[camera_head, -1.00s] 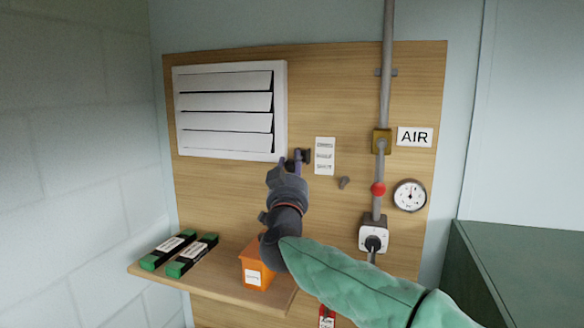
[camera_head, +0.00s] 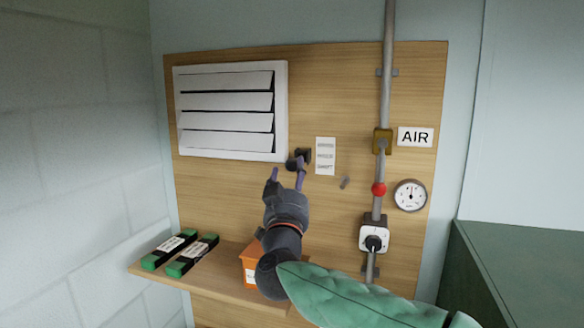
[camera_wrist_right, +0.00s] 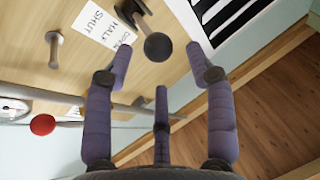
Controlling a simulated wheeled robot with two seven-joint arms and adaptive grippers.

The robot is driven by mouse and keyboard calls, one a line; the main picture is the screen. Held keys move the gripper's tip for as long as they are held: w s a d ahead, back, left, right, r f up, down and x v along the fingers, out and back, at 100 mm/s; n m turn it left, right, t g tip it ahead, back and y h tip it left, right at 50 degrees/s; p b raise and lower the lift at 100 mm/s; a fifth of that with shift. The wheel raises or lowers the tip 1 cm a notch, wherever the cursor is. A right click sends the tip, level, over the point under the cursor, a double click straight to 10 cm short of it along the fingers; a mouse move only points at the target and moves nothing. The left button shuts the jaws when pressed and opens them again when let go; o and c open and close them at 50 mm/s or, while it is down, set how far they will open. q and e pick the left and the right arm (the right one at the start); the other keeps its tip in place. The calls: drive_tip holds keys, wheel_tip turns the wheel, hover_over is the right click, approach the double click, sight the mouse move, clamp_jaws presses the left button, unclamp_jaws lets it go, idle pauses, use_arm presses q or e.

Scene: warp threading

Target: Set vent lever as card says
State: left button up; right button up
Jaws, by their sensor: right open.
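The vent lever (camera_head: 292,164) is small and black, with a round knob, at the lower right of the white slatted vent (camera_head: 230,110). Its knob (camera_wrist_right: 157,46) shows in the right wrist view. The vent's slats are tilted with dark gaps. My left gripper is out of view.
A grey peg (camera_head: 344,182) sticks out below the card. A pipe with a red ball (camera_head: 378,189), a gauge (camera_head: 410,195) and a rotary switch (camera_head: 374,239) are to the right. The shelf (camera_head: 215,284) bears green-ended blocks (camera_head: 170,249) and an orange box (camera_head: 250,256).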

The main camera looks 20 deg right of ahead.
drive_tip(key=v, duration=0.7)
